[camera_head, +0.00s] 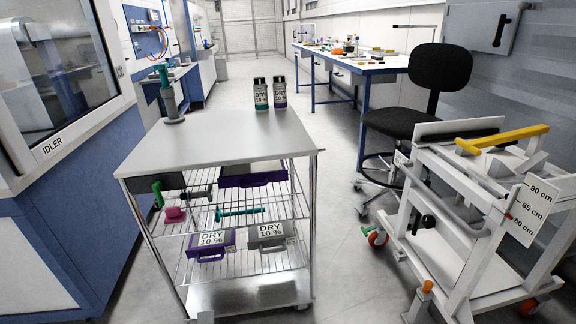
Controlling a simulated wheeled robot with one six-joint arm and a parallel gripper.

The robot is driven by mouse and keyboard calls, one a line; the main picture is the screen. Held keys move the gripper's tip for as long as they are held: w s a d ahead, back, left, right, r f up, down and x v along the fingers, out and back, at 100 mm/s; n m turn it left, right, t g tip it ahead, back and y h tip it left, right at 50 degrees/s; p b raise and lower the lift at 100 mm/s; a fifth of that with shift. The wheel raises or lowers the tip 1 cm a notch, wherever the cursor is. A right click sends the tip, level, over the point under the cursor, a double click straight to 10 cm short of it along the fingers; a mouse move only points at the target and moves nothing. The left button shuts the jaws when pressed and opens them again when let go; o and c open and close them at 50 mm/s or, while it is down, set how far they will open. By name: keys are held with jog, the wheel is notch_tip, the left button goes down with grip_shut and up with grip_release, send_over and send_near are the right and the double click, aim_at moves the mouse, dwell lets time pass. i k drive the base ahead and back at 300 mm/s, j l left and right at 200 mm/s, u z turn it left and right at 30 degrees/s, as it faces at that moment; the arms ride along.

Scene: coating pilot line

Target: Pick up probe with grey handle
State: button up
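No probe with a grey handle can be told for sure. A grey upright piece with a teal top (168,98) stands on a round base at the back left corner of the cart top (205,143). On the wire shelf below, a teal rod (240,212) lies flat, and a small dark grey piece (198,193) sits at the left, its shape hard to make out. A green handle (157,194) hangs at the cart's left front, just below the top.
Two bottles labelled DRY 10 % (261,94) (280,92) stand at the cart's back edge. Purple (190,246) and grey (280,240) bins and a pink piece (175,214) are on the shelves. A white frame trolley (470,220) and black chair (405,120) stand right. The front cart top is clear.

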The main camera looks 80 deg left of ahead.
aim_at(210, 193)
jog(key=u, duration=2.95)
